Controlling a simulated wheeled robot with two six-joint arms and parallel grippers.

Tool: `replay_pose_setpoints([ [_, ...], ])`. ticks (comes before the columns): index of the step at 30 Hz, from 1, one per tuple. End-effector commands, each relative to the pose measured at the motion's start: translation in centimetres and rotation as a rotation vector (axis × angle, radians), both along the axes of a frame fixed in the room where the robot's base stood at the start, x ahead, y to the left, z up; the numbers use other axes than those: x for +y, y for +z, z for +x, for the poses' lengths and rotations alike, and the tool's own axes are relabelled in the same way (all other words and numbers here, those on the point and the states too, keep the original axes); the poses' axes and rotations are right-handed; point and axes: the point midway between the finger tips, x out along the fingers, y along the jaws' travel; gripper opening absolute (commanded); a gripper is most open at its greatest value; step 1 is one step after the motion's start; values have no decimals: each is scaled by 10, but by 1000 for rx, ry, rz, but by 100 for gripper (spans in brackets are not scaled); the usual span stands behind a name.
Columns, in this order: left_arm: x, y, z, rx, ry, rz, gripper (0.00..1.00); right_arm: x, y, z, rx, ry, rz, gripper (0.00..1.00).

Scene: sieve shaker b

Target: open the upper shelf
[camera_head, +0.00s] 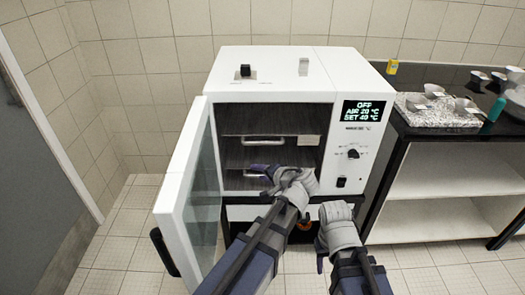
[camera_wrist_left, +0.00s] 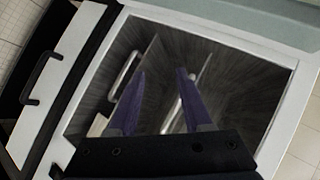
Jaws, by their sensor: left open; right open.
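The white cabinet (camera_head: 326,170) stands with its glass door (camera_head: 204,190) open to the left. The upper shelf (camera_head: 240,137) inside has a pale bar handle (camera_head: 264,141); this handle (camera_wrist_left: 178,113) also shows in the left wrist view. The lower shelf's handle (camera_head: 252,169) is partly behind my left gripper; it also shows in the wrist view (camera_wrist_left: 123,75). My left gripper (camera_head: 264,172) is open before the cabinet mouth. In its wrist view, the upper handle appears beside the right finger; contact cannot be told. My right gripper (camera_head: 320,262) is open, low in front.
A control panel (camera_head: 353,140) is on the cabinet's right face. A dark counter (camera_head: 455,132) with a speckled slab (camera_head: 430,118) and several small bowls stands at the right. Tiled floor (camera_head: 115,240) is clear left of the door.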

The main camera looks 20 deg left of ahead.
Motion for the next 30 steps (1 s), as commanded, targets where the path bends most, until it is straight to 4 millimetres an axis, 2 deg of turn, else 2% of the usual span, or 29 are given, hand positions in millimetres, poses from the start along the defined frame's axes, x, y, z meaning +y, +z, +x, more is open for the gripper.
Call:
replay_pose_setpoints([
  [1,5,-21,19,-43,-18,67,50,0,-37,0,0,0,-1,50],
  [3,12,-21,40,-104,-49,166,50,0,-60,0,-1,1,-2,50],
  [9,15,-17,89,-234,-156,437,50,-1,-118,0,-1,2,-4,50],
  [12,11,-14,106,-271,-203,539,50,-1,-137,0,-1,2,-5,50],
  [18,3,-9,122,-304,-260,657,50,-1,-154,1,-2,2,-6,50],
  [30,7,-3,131,-307,-268,677,50,-1,-152,1,-2,2,-6,50],
])
